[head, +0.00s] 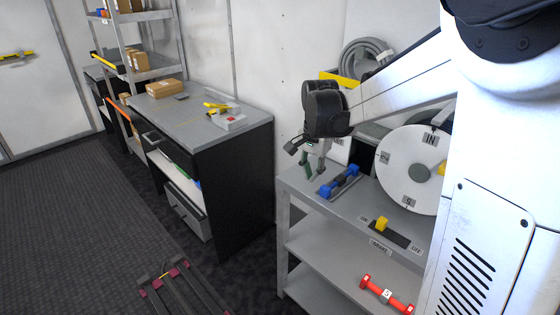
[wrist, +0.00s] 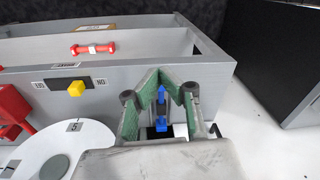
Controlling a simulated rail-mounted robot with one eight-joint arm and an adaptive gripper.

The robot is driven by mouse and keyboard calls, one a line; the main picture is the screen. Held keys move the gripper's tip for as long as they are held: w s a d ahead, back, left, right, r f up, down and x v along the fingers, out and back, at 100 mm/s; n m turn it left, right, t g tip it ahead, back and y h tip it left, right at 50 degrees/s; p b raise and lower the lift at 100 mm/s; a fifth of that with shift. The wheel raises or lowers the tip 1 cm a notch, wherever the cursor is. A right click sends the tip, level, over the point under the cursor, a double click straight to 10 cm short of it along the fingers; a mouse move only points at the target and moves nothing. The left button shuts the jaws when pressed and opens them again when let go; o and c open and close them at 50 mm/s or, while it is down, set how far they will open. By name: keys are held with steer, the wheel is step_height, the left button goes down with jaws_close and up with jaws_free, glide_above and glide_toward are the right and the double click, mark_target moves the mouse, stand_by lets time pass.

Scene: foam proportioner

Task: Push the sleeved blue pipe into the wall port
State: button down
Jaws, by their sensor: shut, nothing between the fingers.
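The blue pipe (head: 325,190) has blue ends and a dark sleeve around its middle. It lies on the top of the grey bench (head: 365,209), at the left end. In the wrist view the blue pipe (wrist: 161,127) shows through the gap behind my fingertips, partly hidden by them. My gripper (head: 314,174) points down just left of and behind the pipe, with its fingers shut and empty. In the wrist view the green fingers of my gripper (wrist: 172,77) come together at their tips. I cannot make out the wall port in either view.
A yellow knob (head: 382,223) sits on a dark slotted plate right of the pipe. A white round dial (head: 408,170) stands behind it. A red pipe (head: 386,295) lies on the lower shelf. A separate workbench (head: 200,118) stands to the left, across a floor gap.

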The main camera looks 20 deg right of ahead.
mark_target(320, 200)
steer(key=shift+m+g, duration=0.5)
steer(key=shift+m, duration=0.4)
steer(key=w+d+f, duration=0.1)
steer(key=f, duration=0.3)
steer(key=w+d+f, duration=0.1)
steer(key=d+f, duration=0.1)
steer(key=f, duration=0.2)
steer(key=w+d+f+p, duration=0.1)
steer(key=w+d+f, duration=0.1)
steer(key=f, duration=0.2)
steer(key=shift+d+f, duration=0.2)
steer(key=shift+f, duration=0.1)
steer(key=shift+w+d, duration=0.2)
steer(key=shift+d, duration=0.3)
